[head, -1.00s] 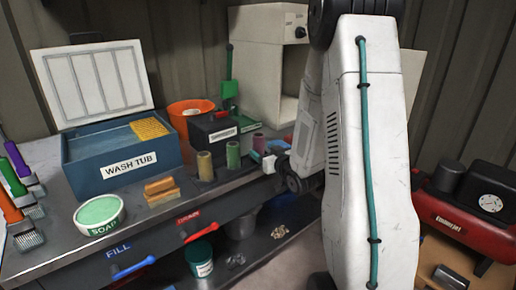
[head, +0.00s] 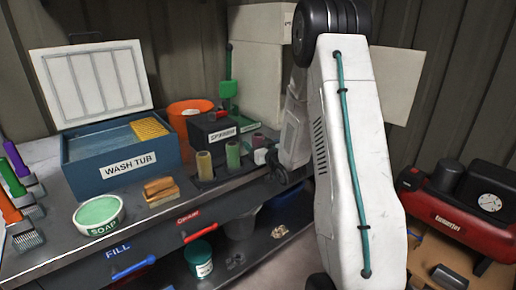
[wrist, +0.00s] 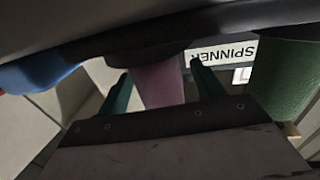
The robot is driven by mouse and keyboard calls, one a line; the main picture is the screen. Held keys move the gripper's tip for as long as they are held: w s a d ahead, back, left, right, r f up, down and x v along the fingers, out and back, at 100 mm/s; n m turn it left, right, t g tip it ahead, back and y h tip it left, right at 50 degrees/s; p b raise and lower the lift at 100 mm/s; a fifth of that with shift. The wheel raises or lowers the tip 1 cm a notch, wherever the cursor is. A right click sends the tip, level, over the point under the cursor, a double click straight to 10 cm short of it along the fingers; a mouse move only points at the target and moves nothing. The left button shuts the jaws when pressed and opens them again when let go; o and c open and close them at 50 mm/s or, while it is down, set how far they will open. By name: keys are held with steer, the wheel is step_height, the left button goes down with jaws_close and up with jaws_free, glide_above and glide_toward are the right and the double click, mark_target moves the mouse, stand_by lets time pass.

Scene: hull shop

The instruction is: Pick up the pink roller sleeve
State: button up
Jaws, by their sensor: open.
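The pink roller sleeve (wrist: 160,86) stands between the two teal fingers of my gripper (wrist: 162,78) in the wrist view. The fingers are open, one on each side of it, with gaps visible. Its far end is hidden by a dark edge. In the head view the pink sleeve (head: 258,140) shows just behind the pale end of my gripper, partly covered. A green sleeve (head: 233,155) and a tan sleeve (head: 204,166) stand to its left. The green sleeve also shows at the right of the wrist view (wrist: 285,85).
A dark box labelled spinner (head: 212,130) stands behind the sleeves. A blue wash tub (head: 120,170), an orange bucket (head: 190,112), a sponge (head: 161,189) and a soap dish (head: 99,212) are to the left. A blue object (wrist: 40,70) lies left in the wrist view.

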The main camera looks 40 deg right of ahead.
steer(key=c, duration=1.1)
